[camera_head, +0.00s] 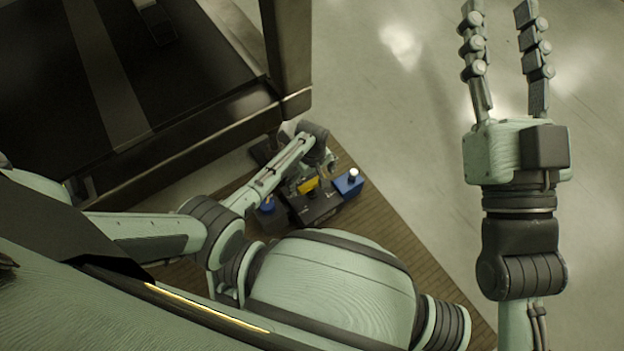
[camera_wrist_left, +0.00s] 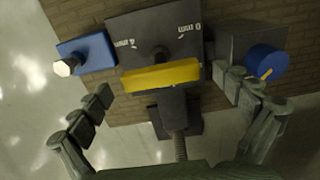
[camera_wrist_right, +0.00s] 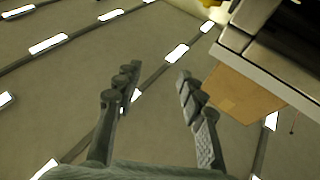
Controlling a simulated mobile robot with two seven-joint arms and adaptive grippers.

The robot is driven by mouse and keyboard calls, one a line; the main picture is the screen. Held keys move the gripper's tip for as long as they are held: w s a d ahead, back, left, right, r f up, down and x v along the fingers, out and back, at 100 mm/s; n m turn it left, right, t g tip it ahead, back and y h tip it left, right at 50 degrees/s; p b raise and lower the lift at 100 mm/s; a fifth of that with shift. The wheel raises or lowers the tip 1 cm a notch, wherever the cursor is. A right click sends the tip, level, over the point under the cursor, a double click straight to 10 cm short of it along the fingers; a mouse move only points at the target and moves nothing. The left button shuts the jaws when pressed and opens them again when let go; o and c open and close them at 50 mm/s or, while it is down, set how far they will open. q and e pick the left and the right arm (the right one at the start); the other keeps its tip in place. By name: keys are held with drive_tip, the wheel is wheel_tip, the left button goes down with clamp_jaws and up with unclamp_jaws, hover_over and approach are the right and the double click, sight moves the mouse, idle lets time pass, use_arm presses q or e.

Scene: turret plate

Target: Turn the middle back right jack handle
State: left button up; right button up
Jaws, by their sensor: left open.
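The jack is a dark block (camera_wrist_left: 185,40) with white marks "0 mm" and "4 mm" and a yellow bar-shaped handle (camera_wrist_left: 162,77) across its near side. The handle also shows in the head view (camera_head: 308,185), low beside the dark platform. My left gripper (camera_wrist_left: 169,82) is open, with one finger on each side of the yellow handle and nothing clearly held. In the head view its hand (camera_head: 318,172) is just behind the handle, and its fingers are partly hidden. My right gripper (camera_head: 498,12) is open and empty, raised over bare floor; its spread fingers show in the right wrist view (camera_wrist_right: 157,72).
A blue box (camera_wrist_left: 88,54) with a pale hexagonal knob (camera_wrist_left: 65,67) stands left of the jack in the left wrist view. A blue round knob (camera_wrist_left: 266,63) is on the right. A large dark platform (camera_head: 190,95) fills the upper left. Floor (camera_head: 400,110) at the right is clear.

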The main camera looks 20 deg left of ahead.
use_arm(q)
drive_tip(key=shift+c, duration=0.5)
drive_tip(key=c, duration=1.1)
drive_tip(key=shift+o, duration=0.2)
drive_tip(key=shift+r, duration=0.1)
